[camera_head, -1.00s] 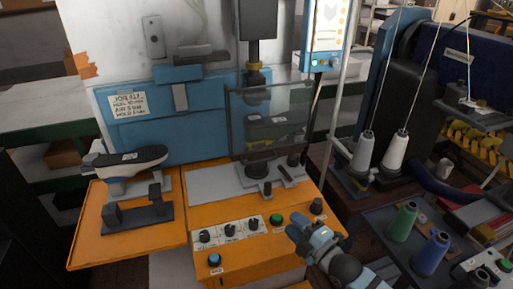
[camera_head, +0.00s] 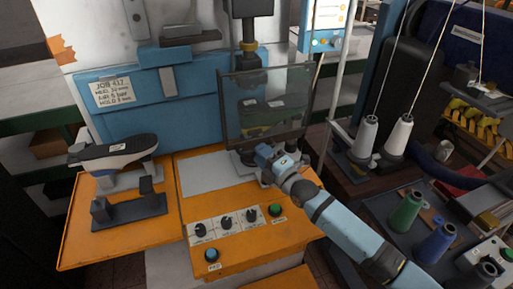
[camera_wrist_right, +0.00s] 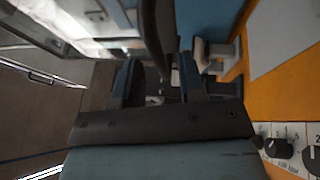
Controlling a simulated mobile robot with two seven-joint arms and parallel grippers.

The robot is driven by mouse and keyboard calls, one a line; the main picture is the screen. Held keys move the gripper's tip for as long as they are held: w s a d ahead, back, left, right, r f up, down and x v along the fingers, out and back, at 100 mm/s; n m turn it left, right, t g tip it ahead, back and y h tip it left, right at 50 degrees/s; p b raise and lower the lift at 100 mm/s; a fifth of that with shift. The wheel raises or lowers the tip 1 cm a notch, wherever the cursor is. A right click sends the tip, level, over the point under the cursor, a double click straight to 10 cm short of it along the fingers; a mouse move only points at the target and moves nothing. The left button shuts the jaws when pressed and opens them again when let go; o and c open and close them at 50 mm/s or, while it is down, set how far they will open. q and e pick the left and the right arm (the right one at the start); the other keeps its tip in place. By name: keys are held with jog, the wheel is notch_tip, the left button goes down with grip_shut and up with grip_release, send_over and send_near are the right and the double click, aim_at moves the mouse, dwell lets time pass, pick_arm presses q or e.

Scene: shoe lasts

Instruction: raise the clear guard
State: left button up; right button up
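The clear guard (camera_head: 285,92) is a see-through pane in a dark frame. It hangs in front of the press head, with its lower edge just above the bed. My right gripper (camera_head: 266,160) is at the guard's lower edge in the head view. In the right wrist view my right gripper (camera_wrist_right: 160,80) has its two fingers apart. A dark bar (camera_wrist_right: 154,35), which looks like part of the guard's frame, reaches down between them; I cannot see contact. My left gripper is not in view.
The orange bench (camera_head: 240,262) carries a knob panel (camera_head: 227,223), a green button (camera_head: 277,210) and a blue knob (camera_head: 212,254). A shoe last (camera_head: 113,153) rests on a stand at left. Thread cones (camera_head: 396,135) and spools (camera_head: 407,212) stand at right.

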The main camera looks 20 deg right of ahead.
jog(key=shift+x, duration=1.35)
grip_shut()
